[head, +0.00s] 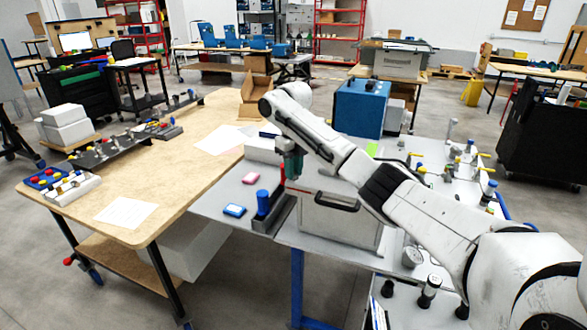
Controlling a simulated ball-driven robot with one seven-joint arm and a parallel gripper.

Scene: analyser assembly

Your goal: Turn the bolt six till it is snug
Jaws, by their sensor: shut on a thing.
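My arm reaches from the lower right to the grey metal box (341,222) on the metal-topped table. My gripper (291,152) points down over the left end of the box. It is shut on a dark green tool (294,165), which hangs upright. The tool's lower tip is too small to make out, and I cannot tell whether it touches anything. Bolt six cannot be made out. The box has a dark handle (337,201) on its front.
A blue cylinder (263,203) stands in a dark holder left of the box. A blue case (358,108) stands behind. Valves and fittings crowd the right side. The wooden table at left has free room.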

